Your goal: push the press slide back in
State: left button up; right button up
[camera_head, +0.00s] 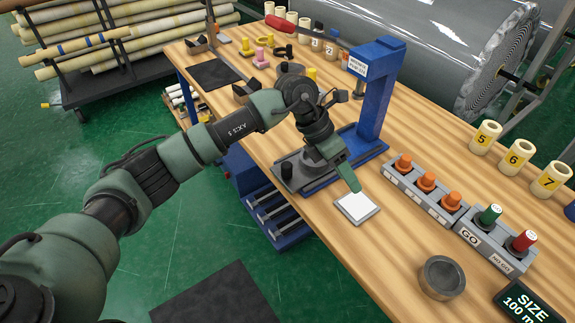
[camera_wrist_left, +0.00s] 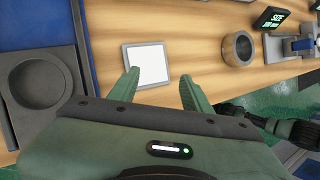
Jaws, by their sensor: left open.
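The blue press (camera_head: 372,95) stands on the bench, its upright behind my left gripper. Its grey slide (camera_head: 296,178) sticks out at the bench's front edge, left of the gripper. In the left wrist view the slide (camera_wrist_left: 58,118) is at the left, with a round recess in its top. My left gripper (camera_head: 354,186) points down over the bench, right of the slide and apart from it. The left wrist view shows its two fingers (camera_wrist_left: 160,84) spread with nothing between them. My left arm hides part of the press base. My right gripper is not in view.
A white square pad (camera_head: 365,215) in a grey frame lies just by the fingertips. Right of it are a block with orange knobs (camera_head: 426,181), green (camera_head: 489,215) and red (camera_head: 524,241) buttons, and a round grey cup (camera_head: 441,279). A large wrapped roll (camera_head: 420,40) lies behind.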

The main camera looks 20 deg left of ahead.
aim_at(287, 164)
pick_arm(q)
jog(key=w+a+y, duration=0.1)
jog(key=a+y, duration=0.1)
jog(key=a, duration=0.3)
jog(key=w+a+r+y, duration=0.1)
jog(key=a+y, duration=0.1)
jog(key=a, duration=0.3)
jog(key=w+a+r+y, duration=0.1)
jog(key=a+y, duration=0.1)
jog(key=a, duration=0.3)
jog(key=shift+w+n, duration=0.2)
jog(key=shift+n, duration=0.2)
jog(key=shift+a+f+y, duration=0.15)
jog(key=shift+f+y, duration=0.05)
jog(key=shift+y, duration=0.1)
notch_tip(287, 164, down, 7)
jog(key=shift+p, duration=1.05)
grip_shut()
jog(key=shift+w, duration=0.1)
